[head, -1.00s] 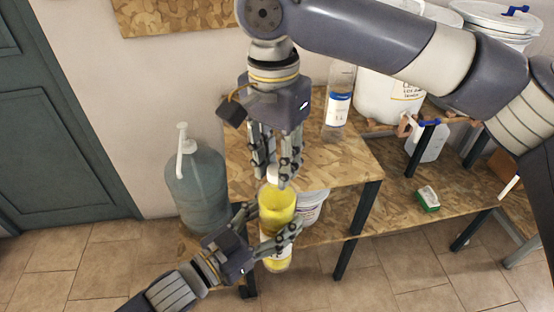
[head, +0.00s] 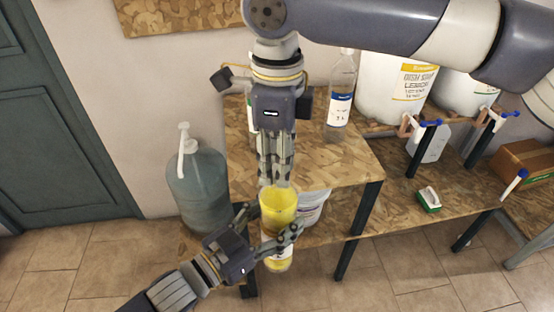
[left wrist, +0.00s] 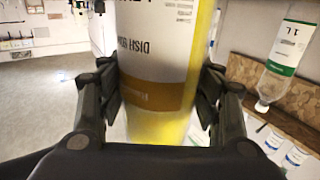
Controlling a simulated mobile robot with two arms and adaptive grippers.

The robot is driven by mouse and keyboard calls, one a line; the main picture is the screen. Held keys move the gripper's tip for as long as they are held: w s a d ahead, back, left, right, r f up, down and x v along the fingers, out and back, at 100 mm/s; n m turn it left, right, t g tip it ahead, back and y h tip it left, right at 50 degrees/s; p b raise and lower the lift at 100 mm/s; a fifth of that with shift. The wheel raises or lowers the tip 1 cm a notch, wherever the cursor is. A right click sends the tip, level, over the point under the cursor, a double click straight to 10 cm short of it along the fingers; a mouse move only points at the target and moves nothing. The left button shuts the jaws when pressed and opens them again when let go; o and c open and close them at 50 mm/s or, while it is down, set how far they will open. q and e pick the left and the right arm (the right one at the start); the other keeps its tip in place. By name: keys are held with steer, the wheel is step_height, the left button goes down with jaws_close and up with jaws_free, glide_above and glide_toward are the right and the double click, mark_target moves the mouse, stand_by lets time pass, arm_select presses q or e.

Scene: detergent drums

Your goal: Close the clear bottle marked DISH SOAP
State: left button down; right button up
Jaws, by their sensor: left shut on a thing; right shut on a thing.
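The clear bottle marked DISH SOAP (head: 278,207) holds yellow liquid and stands roughly upright in my left gripper (head: 267,236), in front of the bench. In the left wrist view its label (left wrist: 150,45) reads upside down, and both fingers press on its sides. My right gripper (head: 276,178) points straight down over the bottle's top. Its fingers are closed together on something at the bottle's mouth, likely the cap. The fingers hide the cap and neck, so I cannot tell how the cap sits.
A clear bottle with a blue label (head: 340,95) stands on the bench (head: 335,155). White drums (head: 385,92) with blue-handled taps stand behind, right. A large jug with a pump (head: 197,188) is at left. A white bucket (head: 313,208) is behind the held bottle. A sponge (head: 428,199) lies lower right.

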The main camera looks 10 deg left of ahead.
steer(key=shift+w, duration=0.1)
steer(key=o, duration=0.6)
steer(key=shift+o, duration=0.2)
steer(key=shift+r, duration=0.1)
steer(key=shift+r, duration=2.2)
steer(key=shift+c, duration=0.2)
